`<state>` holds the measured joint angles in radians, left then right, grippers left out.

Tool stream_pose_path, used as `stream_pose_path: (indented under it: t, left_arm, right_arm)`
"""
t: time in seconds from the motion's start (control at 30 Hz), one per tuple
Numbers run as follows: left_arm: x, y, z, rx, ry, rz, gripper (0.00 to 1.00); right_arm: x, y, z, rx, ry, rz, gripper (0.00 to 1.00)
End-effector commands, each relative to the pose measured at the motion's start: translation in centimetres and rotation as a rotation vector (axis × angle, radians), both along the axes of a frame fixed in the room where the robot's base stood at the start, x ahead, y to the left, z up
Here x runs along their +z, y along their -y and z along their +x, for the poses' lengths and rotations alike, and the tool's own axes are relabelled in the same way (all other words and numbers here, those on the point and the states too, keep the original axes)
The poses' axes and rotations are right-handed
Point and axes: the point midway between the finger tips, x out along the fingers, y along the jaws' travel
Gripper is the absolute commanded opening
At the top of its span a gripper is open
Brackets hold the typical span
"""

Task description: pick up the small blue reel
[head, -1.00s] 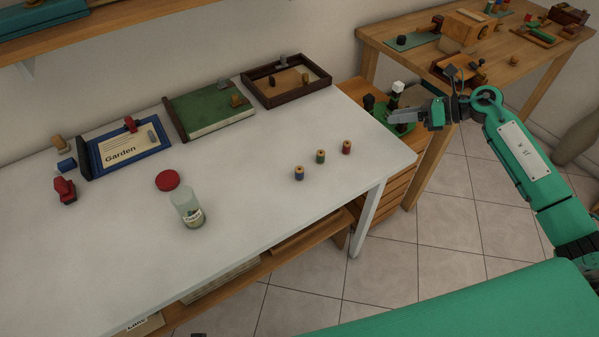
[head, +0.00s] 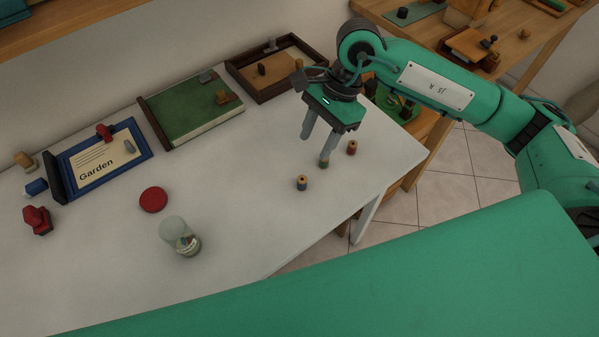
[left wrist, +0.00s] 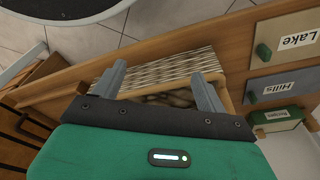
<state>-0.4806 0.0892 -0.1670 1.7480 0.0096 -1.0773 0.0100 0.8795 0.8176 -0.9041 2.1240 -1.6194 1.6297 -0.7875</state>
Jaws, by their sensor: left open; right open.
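The small blue reel (head: 302,183) stands upright on the white table, blue with pale wooden ends. It is the nearest of three small reels. The green reel (head: 323,164) is partly hidden behind one finger of my right gripper, and the red reel (head: 352,147) stands further right. My right gripper (head: 316,148) is open, pointing down over the table, behind the blue reel and apart from it in the picture. I cannot tell whether its finger touches the green reel. My left gripper (left wrist: 158,69) is open and empty in the left wrist view; the head view does not show it.
A glass jar (head: 180,237) and a red lid (head: 153,200) stand left of the reels. A green book (head: 190,112), a dark-framed tray (head: 240,82) and a blue frame (head: 148,152) lie along the back. A woven basket (left wrist: 180,65) is near my left gripper.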

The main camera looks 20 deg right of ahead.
Motion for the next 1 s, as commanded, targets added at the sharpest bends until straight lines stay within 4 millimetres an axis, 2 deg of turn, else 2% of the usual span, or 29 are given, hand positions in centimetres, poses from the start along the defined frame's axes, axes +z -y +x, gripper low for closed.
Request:
stream_pose_path:
  t: [0.3,0.57,0.83,1.0]
  left_arm:
    - [-0.8,-0.1,-0.2,-0.001,-0.001,0.002,0.75]
    - [-1.2,-0.2,-0.3,-0.002,-0.001,0.002,0.75]
    - [-3.2,-0.5,-0.9,-0.005,-0.004,0.008,0.75]
    - [-3.5,-0.5,-1.0,-0.005,-0.003,0.008,0.75]
  right_arm:
    - [-5.6,-2.1,-0.8,-0.001,-0.006,0.001,0.46]
    - [-7.5,-2.6,-1.0,-0.003,-0.003,0.001,0.46]
    - [-11.3,-3.3,-1.4,-0.003,-0.005,0.003,0.46]
    - [-12.1,-3.6,-1.5,-0.002,-0.003,0.001,0.46]
